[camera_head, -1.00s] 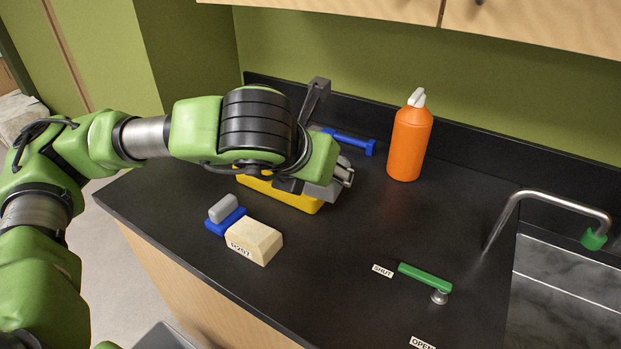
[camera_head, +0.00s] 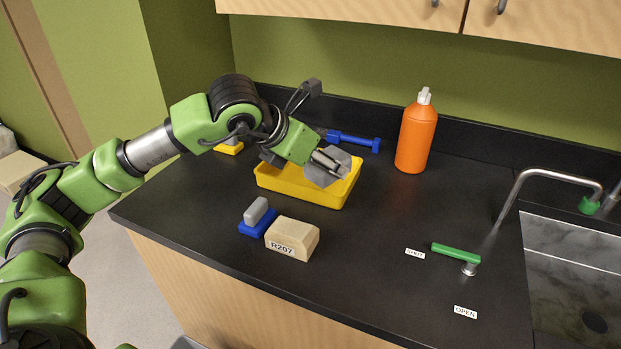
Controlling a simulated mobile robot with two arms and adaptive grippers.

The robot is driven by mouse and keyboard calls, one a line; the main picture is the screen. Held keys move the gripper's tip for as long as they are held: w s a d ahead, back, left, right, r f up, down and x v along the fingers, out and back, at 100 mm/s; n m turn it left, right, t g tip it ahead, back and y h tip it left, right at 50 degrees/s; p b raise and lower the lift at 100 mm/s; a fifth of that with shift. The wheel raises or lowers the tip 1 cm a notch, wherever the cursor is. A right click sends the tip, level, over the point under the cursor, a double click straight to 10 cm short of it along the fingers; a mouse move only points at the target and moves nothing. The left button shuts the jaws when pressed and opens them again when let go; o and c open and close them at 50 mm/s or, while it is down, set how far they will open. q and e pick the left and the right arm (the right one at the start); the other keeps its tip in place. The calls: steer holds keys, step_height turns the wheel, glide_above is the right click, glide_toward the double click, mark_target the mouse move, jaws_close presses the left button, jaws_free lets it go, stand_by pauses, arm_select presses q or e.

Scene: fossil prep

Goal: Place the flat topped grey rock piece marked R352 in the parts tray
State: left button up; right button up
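My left gripper (camera_head: 333,164) reaches in over the right half of the yellow parts tray (camera_head: 300,192). A grey, faceted rock piece (camera_head: 318,177) shows on both sides of its fingers, and they appear shut on it. The rock is over the tray, overlapping its back right part in the picture. Any gap between rock and tray floor is hidden. No mark can be read on the rock. My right gripper is not in view.
An orange bottle (camera_head: 416,136) and a blue tool (camera_head: 353,141) are behind. A green tap lever (camera_head: 456,252) and sink (camera_head: 575,280) lie right.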

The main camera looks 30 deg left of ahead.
arm_select(q)
steer(key=a, duration=0.1)
steer(key=w+a, duration=0.1)
steer(key=a+p, duration=0.1)
steer(key=shift+w+f, duration=0.1)
steer(key=shift+w, duration=0.2)
steer(key=w+a+f+p, duration=0.1)
steer(key=w+a+f, duration=0.1)
steer(key=w, duration=0.1)
steer(key=p, duration=0.3)
glide_above(307, 182)
step_height(307, 182, down, 6)
steer(key=shift+f, duration=0.2)
steer(key=shift+w+a+f, duration=0.25)
steer(key=shift+a+f, duration=0.05)
steer(key=shift+f, duration=0.2)
steer(key=shift+f+p, duration=0.3)
steer(key=shift+f, duration=1.25)
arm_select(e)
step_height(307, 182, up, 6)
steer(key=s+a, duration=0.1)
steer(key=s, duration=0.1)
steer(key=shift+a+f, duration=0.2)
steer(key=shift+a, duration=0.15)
